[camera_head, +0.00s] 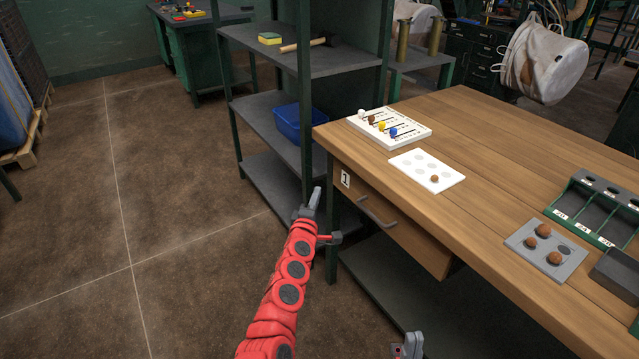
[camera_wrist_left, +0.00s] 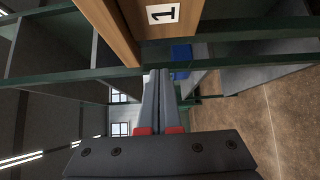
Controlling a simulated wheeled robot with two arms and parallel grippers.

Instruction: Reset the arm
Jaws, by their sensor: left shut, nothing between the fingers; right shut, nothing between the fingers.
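My left gripper (camera_head: 316,198) is at the end of my red arm, which reaches up from the bottom of the head view. It is in front of the wooden workbench's left corner, close to the drawer. In the left wrist view its fingers (camera_wrist_left: 158,100) are together with nothing between them. My right gripper (camera_head: 412,345) shows only in part at the bottom edge of the head view, shut, below the front edge of the bench. No object is held by either gripper.
The wooden workbench (camera_head: 480,180) with a drawer handle (camera_head: 376,213) stands right of my left gripper. A green-framed shelf (camera_head: 270,110) with a blue bin (camera_head: 300,124) stands behind it. Trays with small balls lie on the bench. The floor (camera_head: 180,220) at left is clear.

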